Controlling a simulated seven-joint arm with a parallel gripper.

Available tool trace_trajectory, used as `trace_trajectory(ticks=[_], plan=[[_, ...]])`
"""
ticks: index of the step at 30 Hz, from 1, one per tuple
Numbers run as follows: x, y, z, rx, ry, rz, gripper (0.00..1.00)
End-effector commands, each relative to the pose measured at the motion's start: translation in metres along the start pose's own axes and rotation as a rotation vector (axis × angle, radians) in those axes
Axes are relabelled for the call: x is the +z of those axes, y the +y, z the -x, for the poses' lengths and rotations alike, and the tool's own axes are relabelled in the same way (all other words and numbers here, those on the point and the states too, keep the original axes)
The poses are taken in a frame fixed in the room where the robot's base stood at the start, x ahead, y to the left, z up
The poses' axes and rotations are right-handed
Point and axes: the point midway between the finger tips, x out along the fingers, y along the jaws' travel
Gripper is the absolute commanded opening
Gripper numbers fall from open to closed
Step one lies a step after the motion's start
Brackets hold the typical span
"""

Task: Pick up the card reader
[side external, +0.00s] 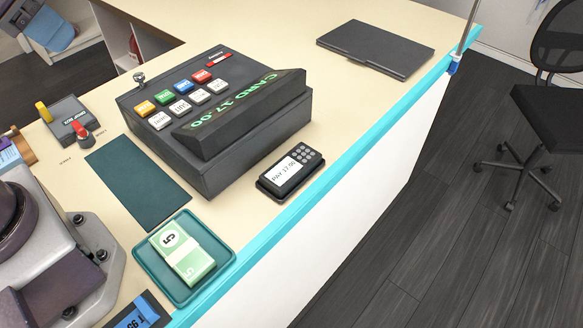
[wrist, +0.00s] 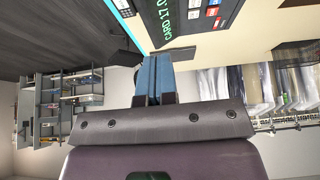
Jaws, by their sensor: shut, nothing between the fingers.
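The card reader (side external: 291,170) is a small dark handheld unit with a white screen reading PAY 17.00 and grey round keys. It lies on a black base on the counter, between the cash register and the turquoise front edge, in the side view.
The cash register (side external: 220,115) stands close behind the reader. A green tray (side external: 226,262) holds a banknote bundle (side external: 182,252). A dark green mat (side external: 137,182) lies left of the register. A flat black folder (side external: 375,47) lies at the far end. The counter between register and folder is clear.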

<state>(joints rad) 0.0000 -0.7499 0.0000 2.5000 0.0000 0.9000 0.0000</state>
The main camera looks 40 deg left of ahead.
Motion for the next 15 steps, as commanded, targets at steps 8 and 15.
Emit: trace_trajectory(ticks=[8,15], plan=[[0.0,0.0,0.0,0.0,0.0,0.0,0.34],[0.0,0.0,0.0,0.0,0.0,0.0,0.9]])
